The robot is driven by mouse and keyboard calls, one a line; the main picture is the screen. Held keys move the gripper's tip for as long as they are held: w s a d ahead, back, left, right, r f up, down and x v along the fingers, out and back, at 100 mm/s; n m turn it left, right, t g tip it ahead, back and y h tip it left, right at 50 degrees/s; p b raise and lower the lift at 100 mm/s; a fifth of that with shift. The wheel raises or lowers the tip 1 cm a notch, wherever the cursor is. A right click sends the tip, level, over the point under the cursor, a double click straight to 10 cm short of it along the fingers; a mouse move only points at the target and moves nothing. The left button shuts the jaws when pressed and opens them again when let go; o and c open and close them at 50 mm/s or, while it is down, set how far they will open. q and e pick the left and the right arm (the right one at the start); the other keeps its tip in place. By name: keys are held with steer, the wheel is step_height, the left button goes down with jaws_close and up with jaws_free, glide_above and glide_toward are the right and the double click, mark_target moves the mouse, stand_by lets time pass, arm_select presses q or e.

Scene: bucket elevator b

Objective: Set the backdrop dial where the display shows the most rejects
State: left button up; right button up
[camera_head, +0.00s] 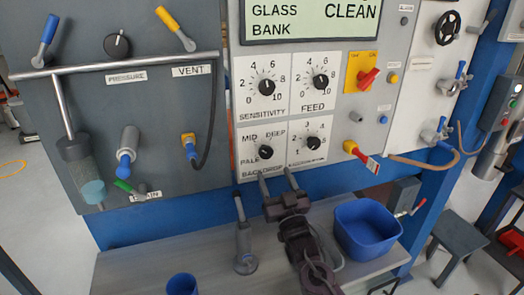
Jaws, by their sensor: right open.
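The backdrop dial (265,152) is a small black knob on a white plate marked PALE, MID and DEEP, low on the grey panel. Its pointer is too small to read surely. The display (310,22) above is pale green; its visible part reads GLASS BANK and CLEAN, and its top is cut off. I see no reject count. My right gripper (276,176) is open and empty, just below the backdrop dial in the picture, its two fingers pointing up at the panel. A finger covers part of the BACKDROP label. My left gripper is not in view.
Near the dial are the magnification dial (312,143), the sensitivity dial (266,87) and the feed dial (320,82). A red switch (369,78) and a red-tagged handle (366,160) stick out at right. A blue bin (366,229) and a blue cup (182,284) stand on the bench.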

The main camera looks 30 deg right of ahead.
mark_target(267, 155)
steer(key=w+r, duration=0.1)
steer(key=w, duration=0.1)
steer(key=w+r+p, duration=0.1)
steer(key=shift+w+d+r, duration=0.35)
steer(key=shift+d+r, duration=0.05)
steer(key=shift+f+p+x, duration=0.2)
steer(key=shift+p+x, duration=0.2)
steer(key=shift+x, duration=0.55)
steer(key=shift+w+r, duration=0.1)
steer(key=shift+w, duration=0.1)
steer(key=c, duration=0.5)
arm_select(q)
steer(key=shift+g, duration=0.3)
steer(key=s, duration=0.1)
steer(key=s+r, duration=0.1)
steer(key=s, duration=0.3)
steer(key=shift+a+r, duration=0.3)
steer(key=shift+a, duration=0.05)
arm_select(e)
steer(key=c, duration=0.5)
